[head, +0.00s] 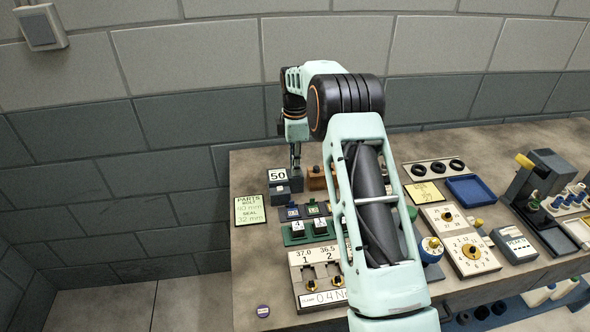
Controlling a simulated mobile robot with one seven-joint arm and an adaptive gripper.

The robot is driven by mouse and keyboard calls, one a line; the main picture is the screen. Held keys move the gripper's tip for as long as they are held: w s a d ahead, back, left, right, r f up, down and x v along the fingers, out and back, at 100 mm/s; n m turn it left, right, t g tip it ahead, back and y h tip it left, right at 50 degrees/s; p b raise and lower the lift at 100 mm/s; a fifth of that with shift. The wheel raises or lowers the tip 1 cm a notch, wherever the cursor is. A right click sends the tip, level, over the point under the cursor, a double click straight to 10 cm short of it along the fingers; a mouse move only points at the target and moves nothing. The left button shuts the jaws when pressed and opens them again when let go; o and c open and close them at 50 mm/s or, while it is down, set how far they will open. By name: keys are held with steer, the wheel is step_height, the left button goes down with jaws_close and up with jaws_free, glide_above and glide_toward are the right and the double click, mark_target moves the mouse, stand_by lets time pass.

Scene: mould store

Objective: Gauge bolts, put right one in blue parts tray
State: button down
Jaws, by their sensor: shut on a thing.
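My gripper (295,168) points down at the back left of the bench, beside a grey block with a white label reading 50 (277,175). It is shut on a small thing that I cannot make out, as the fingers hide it. A brown block (316,179) stands just right of the gripper, partly behind my arm. A blue tray (470,190) lies at the back right of the bench and looks empty. A parts card (250,210) at the left edge lists a bolt size, too blurred to be sure of, and a seal of 32 mm.
My arm crosses the middle of the bench and hides part of it. A green holder (308,230), a panel of numbered switches (318,275), a dial box (471,254) and a plate with black rings (434,169) stand around. A dark machine (540,180) is at right.

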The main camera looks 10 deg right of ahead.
step_height(320, 180, up, 17)
steer(key=p, duration=0.6)
steer(key=shift+r, duration=0.2)
stand_by(0.5)
steer(key=shift+f, duration=0.15)
